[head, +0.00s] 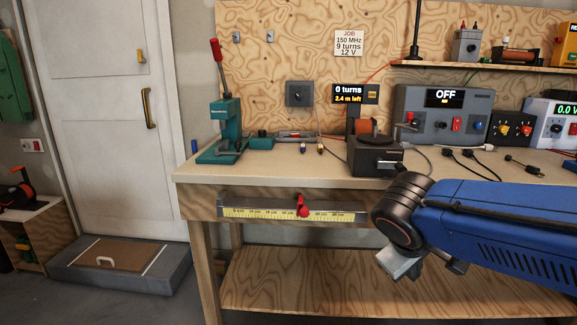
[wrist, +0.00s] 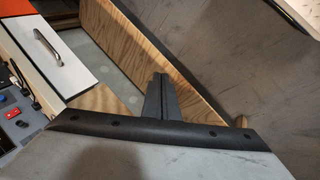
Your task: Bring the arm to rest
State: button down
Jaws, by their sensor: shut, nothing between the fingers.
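My arm reaches in from the right in the head view, with its blue link in front of the workbench (head: 215,185). Its black joint hangs before the bench's front edge, right of the ruler. A grey part of my gripper (head: 400,263) shows below that joint, over the lower plywood shelf (head: 300,285); its fingertips are hard to make out there. In the wrist view my gripper (wrist: 160,80) has its two dark fingers together, with nothing between them. Plywood and grey floor (wrist: 240,75) lie beyond them.
The bench top holds a green press (head: 228,125), a black winding device (head: 375,155) and a grey power box (head: 442,112) showing OFF. A yellow ruler with a red slider (head: 303,207) runs along the front. A grey step (head: 120,270) stands by the white door (head: 90,120).

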jog(key=s+d+f+m+y, duration=0.2)
jog(key=s+f+m+y, duration=0.2)
jog(key=s, duration=0.7)
jog(key=shift+s+f+m, duration=0.35)
jog(key=shift+f+m, duration=0.25)
jog(key=shift+f, duration=0.15)
jog(key=c, duration=2.5)
grip_release()
